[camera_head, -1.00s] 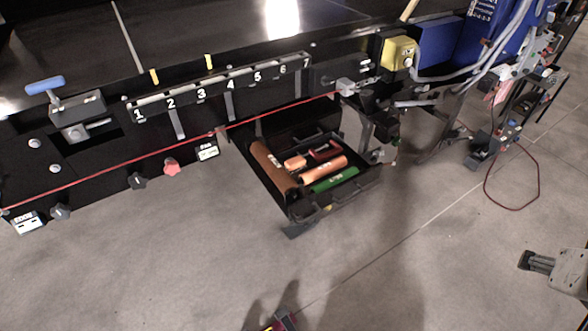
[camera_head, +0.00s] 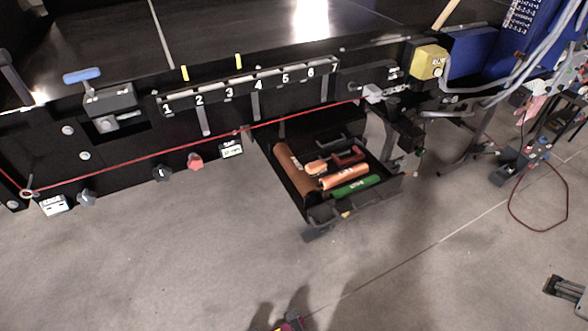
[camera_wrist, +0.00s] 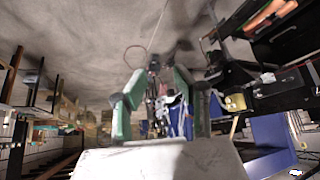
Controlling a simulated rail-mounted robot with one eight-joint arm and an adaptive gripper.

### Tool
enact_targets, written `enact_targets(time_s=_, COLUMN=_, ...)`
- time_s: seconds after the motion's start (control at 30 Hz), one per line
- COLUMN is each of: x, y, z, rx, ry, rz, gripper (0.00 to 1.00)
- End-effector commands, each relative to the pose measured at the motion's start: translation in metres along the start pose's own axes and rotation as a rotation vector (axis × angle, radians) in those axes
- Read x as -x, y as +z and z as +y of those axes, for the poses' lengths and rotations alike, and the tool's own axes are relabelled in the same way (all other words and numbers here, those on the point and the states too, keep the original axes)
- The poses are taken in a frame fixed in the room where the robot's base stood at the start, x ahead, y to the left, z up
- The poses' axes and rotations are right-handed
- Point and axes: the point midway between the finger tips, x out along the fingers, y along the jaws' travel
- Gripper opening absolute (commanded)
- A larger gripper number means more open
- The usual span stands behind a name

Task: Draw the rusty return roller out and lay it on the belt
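The rusty brown return roller (camera_head: 292,170) lies along the left side of an open black drawer (camera_head: 385,192) under the conveyor in the head view. The dark belt (camera_head: 230,35) runs along the top of that view. My gripper (camera_wrist: 160,92) shows two green-padded fingers spread apart with nothing held between them in the wrist view. It is away from the drawer, which shows at the upper right of the wrist view. Orange cylinders show in it there, but I cannot tell which is the roller. A grey and black piece at the head view's lower right edge may be my gripper.
The drawer also holds an orange cylinder (camera_head: 345,176), a green cylinder (camera_head: 355,187) and a red piece (camera_head: 348,158). A red cord (camera_head: 150,158) runs along the conveyor front above it. A yellow box (camera_head: 428,62) stands at the right. The floor in front is mostly clear.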

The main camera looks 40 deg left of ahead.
Motion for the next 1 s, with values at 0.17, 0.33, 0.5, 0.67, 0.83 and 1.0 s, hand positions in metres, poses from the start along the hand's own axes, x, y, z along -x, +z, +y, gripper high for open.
enact_targets(time_s=0.17, x=0.000, y=0.000, z=0.000, rx=0.000, ry=0.000, rz=0.000, gripper=0.28)
enact_targets(time_s=0.33, x=0.000, y=0.000, z=0.000, rx=0.000, ry=0.000, rz=0.000, gripper=0.38)
enact_targets(time_s=0.5, x=0.000, y=0.000, z=0.000, rx=0.000, ry=0.000, rz=0.000, gripper=0.60)
enact_targets(time_s=0.67, x=0.000, y=0.000, z=0.000, rx=0.000, ry=0.000, rz=0.000, gripper=0.61)
enact_targets(time_s=0.83, x=-0.004, y=0.003, z=0.000, rx=0.000, ry=0.000, rz=0.000, gripper=0.61)
enact_targets(time_s=1.0, x=-0.026, y=0.019, z=0.000, rx=0.000, ry=0.000, rz=0.000, gripper=0.61)
